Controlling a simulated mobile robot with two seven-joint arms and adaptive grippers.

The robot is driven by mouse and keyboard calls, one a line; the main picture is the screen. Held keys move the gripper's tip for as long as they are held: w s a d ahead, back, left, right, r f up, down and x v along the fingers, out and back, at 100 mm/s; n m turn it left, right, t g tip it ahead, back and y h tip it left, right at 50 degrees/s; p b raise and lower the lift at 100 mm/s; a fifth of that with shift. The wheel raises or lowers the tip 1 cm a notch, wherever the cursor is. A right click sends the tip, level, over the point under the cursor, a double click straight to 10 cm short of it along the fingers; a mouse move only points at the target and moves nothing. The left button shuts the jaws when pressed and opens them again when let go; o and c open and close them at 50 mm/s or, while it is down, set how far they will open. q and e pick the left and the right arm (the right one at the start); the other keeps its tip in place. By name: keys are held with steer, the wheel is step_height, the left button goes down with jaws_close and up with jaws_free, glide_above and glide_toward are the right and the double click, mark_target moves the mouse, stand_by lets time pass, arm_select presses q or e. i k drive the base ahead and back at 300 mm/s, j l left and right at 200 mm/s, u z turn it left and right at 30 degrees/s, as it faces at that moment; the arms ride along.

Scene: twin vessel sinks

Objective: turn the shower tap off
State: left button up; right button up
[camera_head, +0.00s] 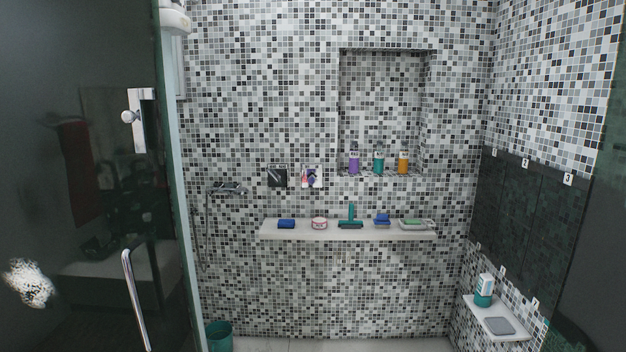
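The shower tap (227,188) is a grey metal fitting on the mosaic wall, left of centre, beside the glass door. A thin hose (196,235) hangs below its left end. The tap is small in the picture, so I cannot tell how its handle is set. No running water is visible. Neither of my grippers is in view.
A dark glass door (90,200) with a long handle (135,300) covers the left side. A white shelf (345,235) with several toiletries juts from the back wall. A small shelf (500,320) is at the right. A teal bin (219,336) stands low beside the door.

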mark_target(311, 179)
steer(key=i+l, duration=0.2)
steer(key=i, duration=0.3)
steer(key=i+l, duration=0.2)
steer(key=i, duration=0.3)
steer(key=i+l, duration=0.25)
steer(key=i, duration=0.3)
